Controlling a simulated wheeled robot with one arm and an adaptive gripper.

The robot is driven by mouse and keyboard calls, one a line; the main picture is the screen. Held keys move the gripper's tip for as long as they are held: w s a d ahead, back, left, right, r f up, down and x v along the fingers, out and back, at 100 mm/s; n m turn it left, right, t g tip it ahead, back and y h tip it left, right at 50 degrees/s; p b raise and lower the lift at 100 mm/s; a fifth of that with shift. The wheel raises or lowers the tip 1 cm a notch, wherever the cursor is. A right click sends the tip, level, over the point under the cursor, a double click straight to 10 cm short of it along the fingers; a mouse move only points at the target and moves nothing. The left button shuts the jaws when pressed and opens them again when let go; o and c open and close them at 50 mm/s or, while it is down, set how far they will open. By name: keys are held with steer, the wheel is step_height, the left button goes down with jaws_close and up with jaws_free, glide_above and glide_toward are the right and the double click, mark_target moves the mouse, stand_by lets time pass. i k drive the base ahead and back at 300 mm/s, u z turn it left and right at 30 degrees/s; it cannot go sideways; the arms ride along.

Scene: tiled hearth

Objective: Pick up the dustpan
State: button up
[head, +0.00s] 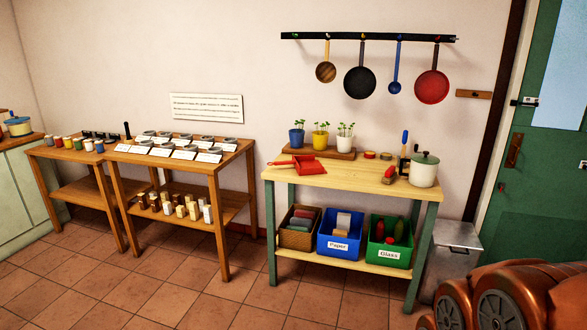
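A red dustpan (308,166) lies on the left part of the light wooden top of a green-legged table (345,182). Its handle points left, toward the table's left edge, and its wide pan is on the right. It sits just in front of a wooden board (342,154) with potted seedlings. My gripper is not in view; only a rust-orange part that looks like my arm shows at the bottom right. Nothing covers the dustpan.
Right of the dustpan are a red-handled item (389,174), a light pot (424,169) and a blue-handled tool (404,145). Bins fill the lower shelf, including a blue one (340,246). Pans hang above. Tiled floor (170,285) in front is clear. A metal bin (456,262) stands right.

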mark_target(305, 165)
steer(key=i, duration=1.9)
steer(key=u, duration=1.8)
steer(key=i, duration=1.45)
steer(key=z, duration=1.1)
